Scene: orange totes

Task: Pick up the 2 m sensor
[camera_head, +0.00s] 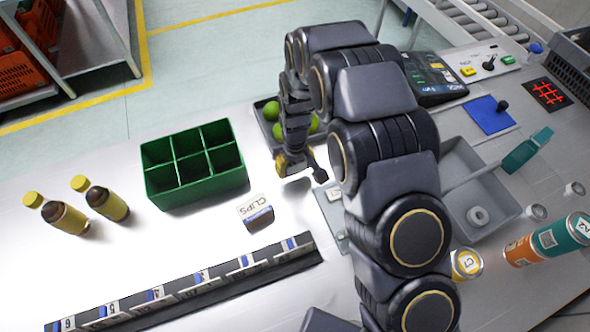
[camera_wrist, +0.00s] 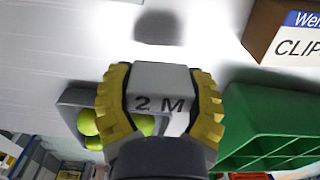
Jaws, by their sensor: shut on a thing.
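The 2 m sensor (camera_wrist: 161,92) is a pale grey block with "2 M" in dark letters on its face. In the wrist view my gripper (camera_wrist: 160,98) has its yellow ribbed fingers closed on both sides of it. A dark shadow (camera_wrist: 158,27) lies on the white table apart from the block, which looks held above the surface. In the head view my gripper (camera_head: 291,164) is right of the green box, by the tray of green balls. The sensor cannot be made out clearly there.
A green divided box (camera_head: 158,182) and a CLIPS box (camera_head: 257,212) stand to the left of my gripper. A small tray (camera_head: 266,128) holds green balls (camera_head: 271,111). A long dark rack (camera_head: 180,291) runs along the front. A grey bin (camera_head: 455,160) is right.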

